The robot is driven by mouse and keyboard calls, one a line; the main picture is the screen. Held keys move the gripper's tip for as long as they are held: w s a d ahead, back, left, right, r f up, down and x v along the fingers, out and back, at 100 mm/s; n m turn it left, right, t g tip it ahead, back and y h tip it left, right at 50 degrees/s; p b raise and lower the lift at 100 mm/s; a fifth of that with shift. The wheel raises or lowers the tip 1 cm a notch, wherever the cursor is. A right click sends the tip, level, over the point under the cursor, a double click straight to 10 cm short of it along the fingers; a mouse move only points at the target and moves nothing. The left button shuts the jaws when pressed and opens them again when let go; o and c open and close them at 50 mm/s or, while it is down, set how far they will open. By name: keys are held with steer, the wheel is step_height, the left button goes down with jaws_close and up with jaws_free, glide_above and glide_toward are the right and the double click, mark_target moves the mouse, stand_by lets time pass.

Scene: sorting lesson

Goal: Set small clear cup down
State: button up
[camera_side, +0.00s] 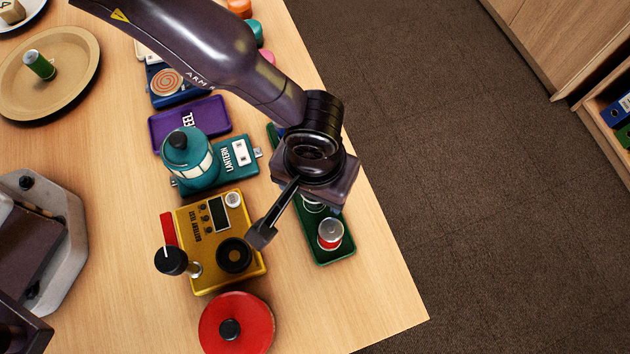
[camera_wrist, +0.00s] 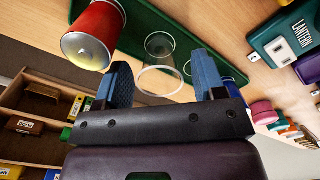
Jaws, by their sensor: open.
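The small clear cup (camera_wrist: 160,62) stands in the green tray (camera_wrist: 142,20) in the wrist view, its wide rim facing the camera. My gripper (camera_wrist: 164,74) is open, with one blue-padded finger on each side of the cup; gaps show between the pads and the cup. A small part of the clear cup (camera_side: 312,205) shows below my wrist, which hides the rest.
A yellow battery tester (camera_side: 208,272), a teal lantern (camera_side: 190,158) and a red round lid (camera_side: 236,322) lie left of the tray. The table's right edge is close to the tray. Bare wood (camera_side: 375,300) shows at the front right.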

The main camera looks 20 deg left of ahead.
step_height(320, 180, up, 11)
steer(key=shift+r, duration=0.2)
steer(key=w+a+r+t, duration=0.1)
steer(key=w+a+r, duration=0.2)
steer(key=a+r, duration=0.6)
steer(key=w+a+r+t, duration=0.2)
steer(key=a+r, duration=0.4)
steer(key=a, duration=0.4)
steer(key=s+a+r+t, duration=0.1)
steer(key=s+a+r, duration=0.1)
steer(key=s+a, duration=0.4)
steer(key=s+a+r+t, duration=0.1)
steer(key=s+a+r, duration=0.2)
steer(key=a, duration=1.1)
steer(key=s, duration=0.3)
steer(key=shift+s+r+t, duration=0.15)
steer(key=shift+r+t, duration=0.1)
steer(key=shift+t, duration=0.05)
